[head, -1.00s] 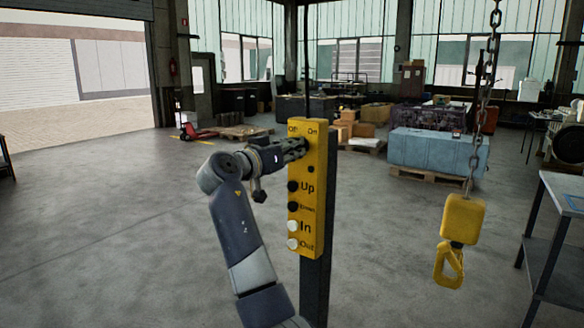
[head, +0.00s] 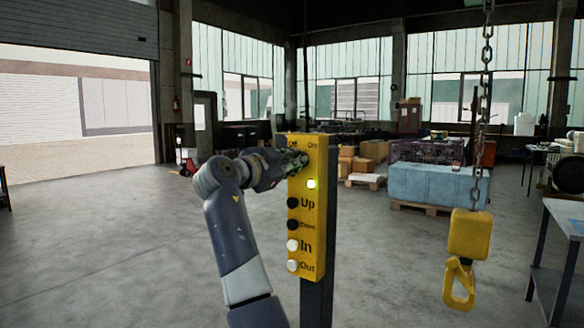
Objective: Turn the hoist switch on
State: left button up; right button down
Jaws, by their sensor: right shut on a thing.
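The yellow hoist control box (head: 318,235) stands upright on a dark post in the middle of the head view. It has "Off" and "On" marks at its top, and buttons labelled Up, Down, In and Out below. My right gripper (head: 298,160) reaches in from the left and is shut on the hoist switch at the top of the box. The fingers hide the switch, so its exact position cannot be seen. My left gripper is not in view.
A yellow hoist hook block (head: 469,235) hangs on a chain at the right. A metal table (head: 562,225) stands at the right edge. A blue crate (head: 436,185) on a pallet is farther back.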

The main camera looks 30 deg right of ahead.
jog(key=shift+m, duration=0.6)
jog(key=c, duration=1.6)
grip_release()
jog(key=v, duration=1.2)
jog(key=shift+f, duration=0.1)
